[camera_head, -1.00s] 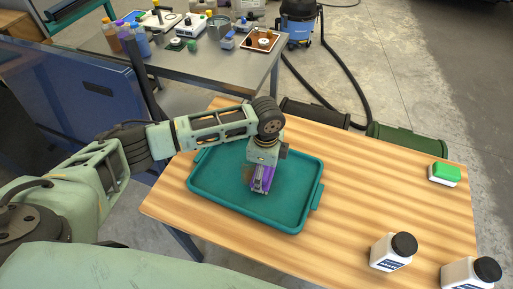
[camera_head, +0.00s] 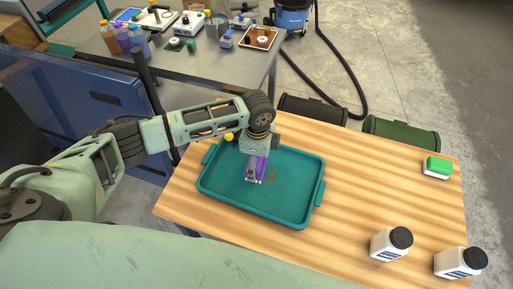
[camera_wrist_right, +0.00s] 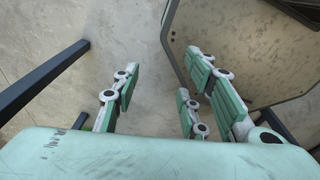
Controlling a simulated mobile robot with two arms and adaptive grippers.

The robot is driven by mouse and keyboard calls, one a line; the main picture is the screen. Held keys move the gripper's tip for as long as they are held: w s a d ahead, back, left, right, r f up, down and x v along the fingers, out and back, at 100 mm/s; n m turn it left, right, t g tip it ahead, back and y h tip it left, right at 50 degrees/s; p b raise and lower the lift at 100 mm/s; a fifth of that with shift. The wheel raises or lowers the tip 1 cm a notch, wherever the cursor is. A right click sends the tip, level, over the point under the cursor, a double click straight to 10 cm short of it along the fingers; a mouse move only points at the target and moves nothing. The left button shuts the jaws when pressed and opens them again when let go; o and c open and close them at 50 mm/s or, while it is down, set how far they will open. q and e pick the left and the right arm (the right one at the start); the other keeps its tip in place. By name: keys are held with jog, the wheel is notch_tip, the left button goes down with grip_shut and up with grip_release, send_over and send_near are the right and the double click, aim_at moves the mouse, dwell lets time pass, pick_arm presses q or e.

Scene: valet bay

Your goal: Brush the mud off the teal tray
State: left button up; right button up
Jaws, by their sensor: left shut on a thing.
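The teal tray (camera_head: 225,192) lies on the wooden table. A faint brown mud patch (camera_head: 271,178) shows on its floor, just right of my left gripper. My left gripper (camera_head: 255,176) points down over the tray's left-middle part, shut on a purple thing (camera_head: 263,166), which looks like a brush. Its lower end is mostly hidden by the fingers, so I cannot tell if it touches the tray. My right gripper (camera_wrist_right: 160,78) shows in the right wrist view, with its green-padded fingers apart and nothing between them.
A small yellow thing (camera_head: 228,137) is by the tray's far left corner. A metal bench (camera_head: 190,62) with several items stands behind.

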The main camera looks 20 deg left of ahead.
pick_arm(q)
jog(key=shift+a+r+p, duration=0.1)
jog(key=shift+r+p, duration=0.65)
jog(key=shift+r, duration=0.2)
jog(key=shift+r+p, duration=0.7)
jog(key=shift+p, duration=0.05)
jog(key=shift+r+p, duration=0.45)
jog(key=shift+p, duration=0.05)
pick_arm(e)
jog(key=r, duration=0.1)
jog(key=a+r, duration=0.1)
jog(key=r, duration=0.2)
jog(key=shift+s+a+r, duration=0.15)
jog(key=shift+a+r, duration=0.15)
jog(key=shift+a, duration=0.05)
jog(key=shift+d, duration=0.25)
